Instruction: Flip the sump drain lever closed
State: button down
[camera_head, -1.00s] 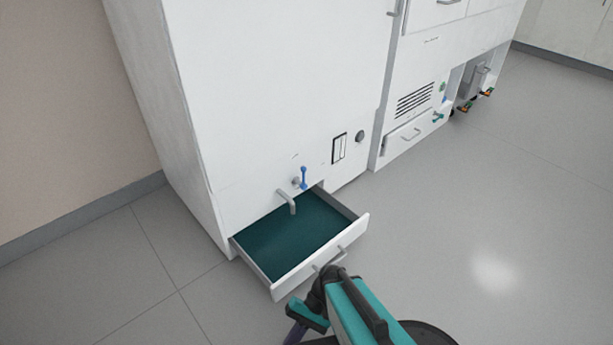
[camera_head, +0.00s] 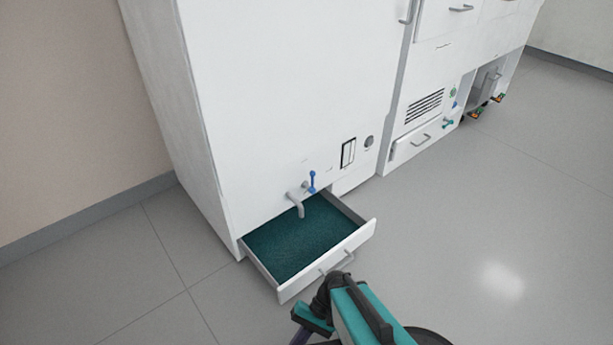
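The blue drain lever (camera_head: 312,181) stands upright on the front of the white cabinet (camera_head: 270,100), just above the open drawer. The grey spout (camera_head: 297,201) beside it bends down over the drawer. The drawer (camera_head: 328,267) is pulled out and has a dark green inside. My teal and black arm reaches in from the bottom, in front of the drawer. My gripper is not clearly visible; the arm's end is hidden or out of the picture. The arm is apart from the lever in the picture.
A sight window (camera_head: 348,153) and a round knob (camera_head: 369,142) sit right of the lever. A second cabinet (camera_head: 440,70) with a vent and a small drawer stands further right. Grey floor (camera_head: 480,220) is clear on the right and at left front.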

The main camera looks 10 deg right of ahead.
aim_at(312, 190)
jog(key=u, duration=0.1)
jog(key=k, duration=0.55)
jog(key=u, duration=0.6)
jog(key=k, duration=0.8)
jog(key=u, duration=0.45)
jog(key=i, duration=1.25)
jog(key=u, duration=0.45)
